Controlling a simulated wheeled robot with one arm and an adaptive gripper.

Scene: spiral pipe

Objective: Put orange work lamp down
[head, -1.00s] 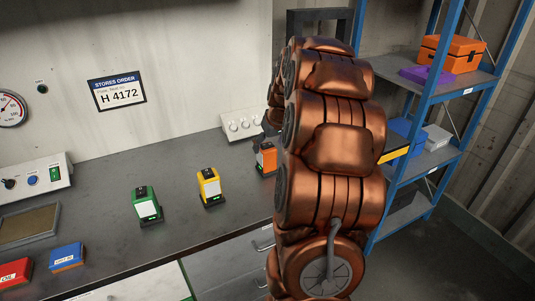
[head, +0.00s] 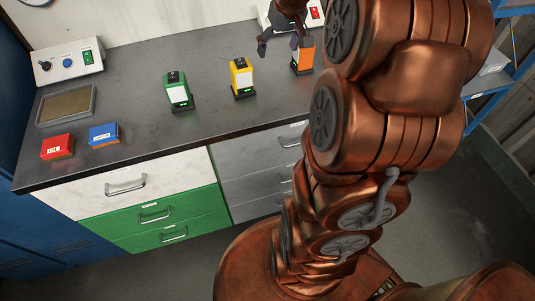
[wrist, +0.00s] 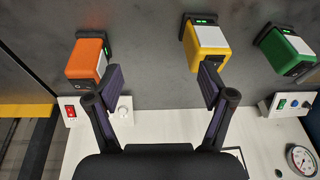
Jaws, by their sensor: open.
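The orange work lamp (head: 306,57) stands upright on the grey bench top (head: 215,118), right of the yellow lamp. It also shows at upper left in the wrist view (wrist: 86,59). My gripper (head: 280,44) is open and empty, just behind the lamp in the head view. In the wrist view my gripper (wrist: 160,84) has its two dark fingers spread wide. The left fingertip overlaps the orange lamp's edge in the picture; whether they touch I cannot tell. The lamp is outside the gap between the fingers.
The yellow lamp (head: 242,76) and green lamp (head: 178,91) stand to the left; the yellow one overlaps the right fingertip in the wrist view. A red box (head: 57,147), blue box (head: 104,135) and switch panel (head: 70,60) are further left. Bare bench lies in front.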

